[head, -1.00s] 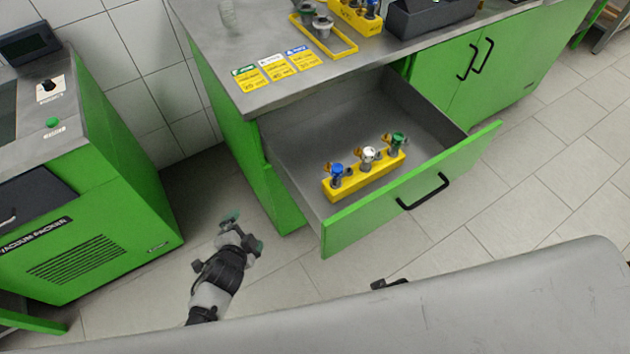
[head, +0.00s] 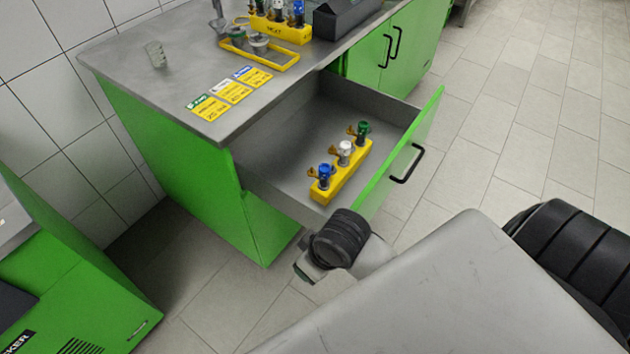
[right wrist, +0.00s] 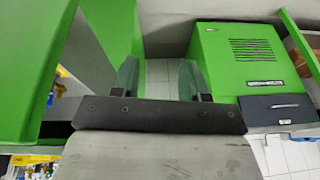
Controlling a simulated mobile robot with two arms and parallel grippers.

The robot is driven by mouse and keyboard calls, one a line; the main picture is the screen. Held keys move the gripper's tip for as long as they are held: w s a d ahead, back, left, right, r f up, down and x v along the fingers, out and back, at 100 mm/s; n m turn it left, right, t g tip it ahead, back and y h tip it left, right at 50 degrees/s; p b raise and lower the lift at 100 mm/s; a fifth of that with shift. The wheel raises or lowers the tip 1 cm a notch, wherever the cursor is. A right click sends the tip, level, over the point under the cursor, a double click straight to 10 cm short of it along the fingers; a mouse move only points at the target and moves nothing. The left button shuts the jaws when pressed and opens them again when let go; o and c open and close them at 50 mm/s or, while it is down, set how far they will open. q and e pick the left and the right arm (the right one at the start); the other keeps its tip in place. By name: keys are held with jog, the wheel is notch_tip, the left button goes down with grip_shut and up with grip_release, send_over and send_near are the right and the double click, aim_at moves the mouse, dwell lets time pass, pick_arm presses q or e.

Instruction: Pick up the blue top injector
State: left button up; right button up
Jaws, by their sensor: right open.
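The blue top injector (head: 325,175) stands in the near end of a yellow rack (head: 349,178) inside the open drawer. A white top injector (head: 345,150) and a green top injector (head: 362,130) stand behind it in the same rack. My right gripper (right wrist: 158,78) is open and empty, its two green fingers apart and pointing toward the green vacuum packer. In the head view the right wrist is outside the drawer, in front of its near left corner, and the fingers are mostly hidden. My left gripper is not in view.
The open drawer (head: 285,165) has a green front with a black handle (head: 408,164). The bench top (head: 150,95) carries labels, a glass beaker (head: 155,54), a yellow frame, a second injector rack (head: 281,30) and a dark bin (head: 345,17). Floor is clear at right.

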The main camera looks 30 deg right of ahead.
jog(key=w+g, duration=0.1)
jog(key=w, duration=0.6)
notch_tip(320, 180, up, 8)
jog(key=m+g+h, duration=0.2)
jog(key=m, duration=0.2)
send_over(324, 169)
notch_tip(324, 169, down, 11)
jog(key=shift+r, duration=0.2)
jog(key=shift+w, duration=0.1)
grip_shut()
jog(key=shift+r, duration=0.1)
